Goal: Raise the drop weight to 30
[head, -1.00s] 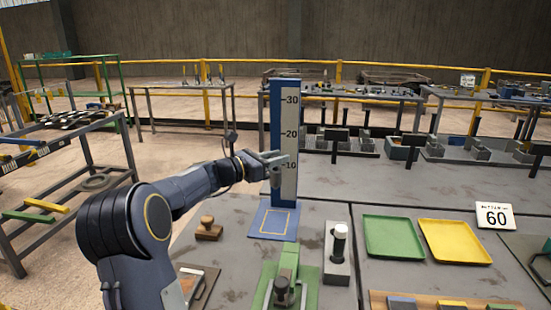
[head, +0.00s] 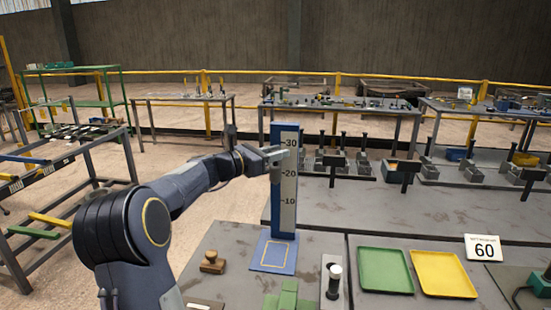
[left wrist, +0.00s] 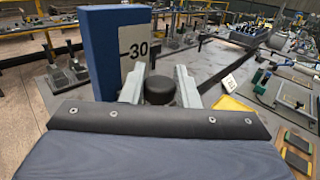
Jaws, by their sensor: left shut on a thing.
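The blue upright (head: 265,200) with a white scale face (head: 287,190) marked 10, 20 and 30 stands on a blue base (head: 273,256) with a yellow outlined square. My left gripper (head: 276,162) is in front of the scale, in the picture between the 20 and 30 marks. In the left wrist view, its two grey fingers (left wrist: 160,88) are shut on the drop weight (left wrist: 159,91), a dark round-topped piece. The upright (left wrist: 102,50) and the 30 mark are just left of the fingers there. The weight's lower part is hidden. My right gripper is out of view.
Bare bench lies behind the trays.

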